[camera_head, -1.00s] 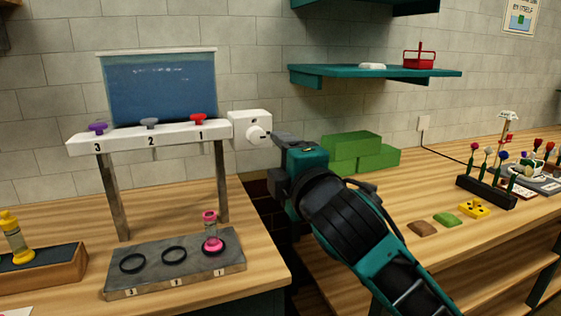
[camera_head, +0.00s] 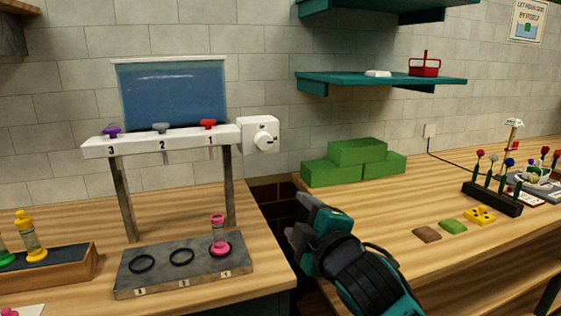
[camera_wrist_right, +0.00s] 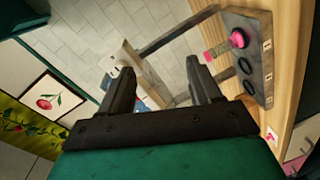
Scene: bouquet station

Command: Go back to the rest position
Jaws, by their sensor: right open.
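My right gripper (camera_head: 302,220) is open and empty, over the gap between the two wooden counters in the head view. Its two dark fingers also show in the right wrist view (camera_wrist_right: 160,85), with nothing between them. The dispenser stand (camera_head: 165,142) has a white shelf numbered 3, 2, 1 with purple, grey and red valves, and a blue tank (camera_head: 172,95) behind it. A white dial box (camera_head: 259,135) is at its right end. A pink-based vial (camera_head: 218,234) stands upright at ring 1 on the grey base plate (camera_head: 185,280). My left gripper is not in view.
Green blocks (camera_head: 355,152) are stacked at the back of the right counter. Brown, green and yellow pieces (camera_head: 452,227) lie near its front, with a black flower rack (camera_head: 491,199) further right. A wooden holder (camera_head: 60,277) with a yellow vial is at left. A teal shelf (camera_head: 385,82) hangs above.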

